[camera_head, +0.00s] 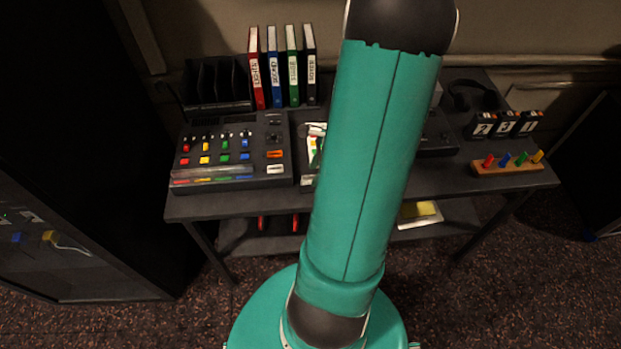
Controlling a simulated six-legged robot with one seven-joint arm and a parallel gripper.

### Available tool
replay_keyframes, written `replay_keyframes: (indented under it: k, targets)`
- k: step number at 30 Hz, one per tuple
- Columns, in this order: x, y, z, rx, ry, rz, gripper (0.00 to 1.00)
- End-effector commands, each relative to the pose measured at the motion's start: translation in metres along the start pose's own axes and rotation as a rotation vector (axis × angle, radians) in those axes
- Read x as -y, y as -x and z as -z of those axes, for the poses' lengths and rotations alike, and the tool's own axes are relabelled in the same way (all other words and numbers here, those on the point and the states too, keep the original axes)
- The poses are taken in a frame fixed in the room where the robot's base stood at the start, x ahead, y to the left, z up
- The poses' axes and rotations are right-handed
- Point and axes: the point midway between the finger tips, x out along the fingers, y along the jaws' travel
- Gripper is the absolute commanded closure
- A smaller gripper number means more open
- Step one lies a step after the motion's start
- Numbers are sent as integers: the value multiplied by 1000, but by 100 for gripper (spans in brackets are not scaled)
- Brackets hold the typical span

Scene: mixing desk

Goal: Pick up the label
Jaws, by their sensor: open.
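My gripper is not in view. Only my teal arm shows, rising through the middle of the picture and covering the centre of the desk (235,205). I cannot tell for certain which thing is the label. A small white label-like patch (276,169) is at the lower right of the mixing console (230,150). A white sheet or card with coloured marks (315,141) lies right of the console, partly hidden behind my arm. White spine labels also show on the binders.
Several binders (272,75) stand at the back left beside a black rack (215,85). Headphones (474,95), numbered blocks (502,124) and a wooden peg board (506,167) are at the right. A yellow-and-white item (419,213) is on the lower shelf. A dark cabinet (80,170) stands left.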

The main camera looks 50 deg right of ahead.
Motion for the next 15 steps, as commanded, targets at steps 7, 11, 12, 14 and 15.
replay_keyframes:
  k: [7,11,12,14,15]
  targets:
    - [0,-16,0,0,1,1,55]
    - [0,-16,0,-1,1,1,55]
    - [0,-16,0,-1,1,1,63]
    - [0,-16,0,-1,1,1,75]
    - [0,-16,0,-1,1,1,83]
